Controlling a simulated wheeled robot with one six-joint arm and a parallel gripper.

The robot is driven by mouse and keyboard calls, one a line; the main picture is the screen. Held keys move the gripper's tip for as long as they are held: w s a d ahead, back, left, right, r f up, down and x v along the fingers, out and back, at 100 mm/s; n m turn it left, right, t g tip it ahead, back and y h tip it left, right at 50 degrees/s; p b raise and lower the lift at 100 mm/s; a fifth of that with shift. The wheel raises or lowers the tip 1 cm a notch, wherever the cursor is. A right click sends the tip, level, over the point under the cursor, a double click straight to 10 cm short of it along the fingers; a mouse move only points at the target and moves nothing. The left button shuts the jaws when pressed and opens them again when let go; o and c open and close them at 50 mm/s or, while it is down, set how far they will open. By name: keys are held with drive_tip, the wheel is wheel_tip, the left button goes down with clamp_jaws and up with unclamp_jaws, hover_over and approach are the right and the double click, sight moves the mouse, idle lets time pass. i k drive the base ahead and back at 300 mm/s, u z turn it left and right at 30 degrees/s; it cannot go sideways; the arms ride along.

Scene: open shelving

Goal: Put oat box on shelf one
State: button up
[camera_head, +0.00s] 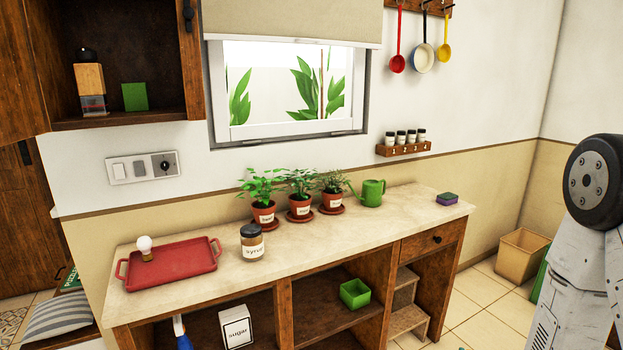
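I see no box marked as oats in this view. A white box labelled sugar (235,327) stands on the lower left shelf under the counter, and a plain green box (135,97) stands in the open wall cabinet. The open shelving under the counter has a left bay and a middle bay (317,303); I see no shelf number on them. Part of my arm shows at the right edge. My gripper is not in view.
The countertop (350,240) holds a red tray (172,265) with a white knob-like item, a syrup jar (252,243), potted herbs (299,206), a green watering can (372,193) and a sponge (447,198). A green bin (355,293) sits in the middle bay. Crates (522,255) stand on the floor right.

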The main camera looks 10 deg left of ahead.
sight(145, 112)
drive_tip(key=u, duration=1.7)
